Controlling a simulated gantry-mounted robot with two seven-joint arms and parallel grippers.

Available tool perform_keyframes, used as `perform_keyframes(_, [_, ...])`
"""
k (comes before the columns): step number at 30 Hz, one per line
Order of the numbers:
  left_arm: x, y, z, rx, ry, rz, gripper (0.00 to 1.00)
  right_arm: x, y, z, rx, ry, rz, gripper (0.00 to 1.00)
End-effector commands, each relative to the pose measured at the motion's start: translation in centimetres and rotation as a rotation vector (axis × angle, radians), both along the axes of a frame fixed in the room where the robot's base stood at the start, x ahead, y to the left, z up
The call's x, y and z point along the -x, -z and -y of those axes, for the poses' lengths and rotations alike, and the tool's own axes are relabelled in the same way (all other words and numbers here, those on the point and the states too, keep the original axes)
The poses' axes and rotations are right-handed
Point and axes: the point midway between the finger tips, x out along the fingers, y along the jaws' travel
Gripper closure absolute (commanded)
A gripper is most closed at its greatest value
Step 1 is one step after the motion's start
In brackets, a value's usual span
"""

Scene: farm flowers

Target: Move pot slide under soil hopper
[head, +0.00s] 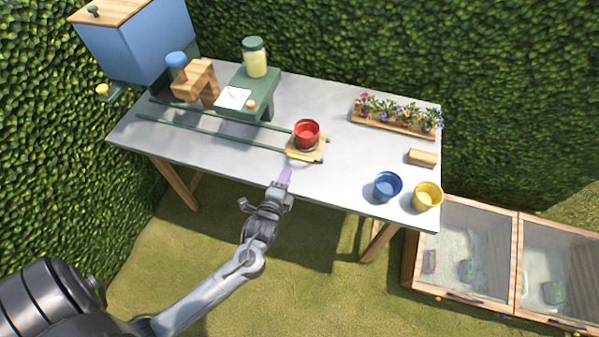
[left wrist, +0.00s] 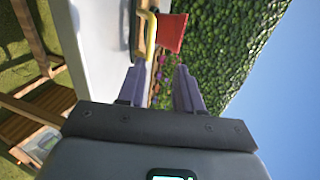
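The pot slide (head: 306,156) is a small wooden platform at the right end of two green rails, with a yellow handle (head: 304,157) on its front edge. A red pot (head: 307,132) stands upright on it. The soil hopper (head: 140,45) is a large blue box with a wooden lid above the rails' left end. My left gripper (head: 286,174) is just in front of the slide, at the table's front edge, apart from the handle. In the left wrist view its purple fingers (left wrist: 160,88) are spread and empty, with the yellow handle (left wrist: 151,36) and red pot (left wrist: 172,33) beyond. My right gripper is out of view.
A green stand (head: 247,95) with a jar and a wooden block part stand behind the rails. A blue pot (head: 387,186) and a yellow pot (head: 427,196) are at the table's right front. A flower tray (head: 390,122) is at the back right. The rails left of the slide look clear.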

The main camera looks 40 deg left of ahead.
Motion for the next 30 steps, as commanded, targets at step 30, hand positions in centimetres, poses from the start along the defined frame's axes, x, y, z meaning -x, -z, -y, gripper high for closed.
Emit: perform_keyframes(30, [-10.2,4.7,-3.3,0.005,0.000,0.049,0.65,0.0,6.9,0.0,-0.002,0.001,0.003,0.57])
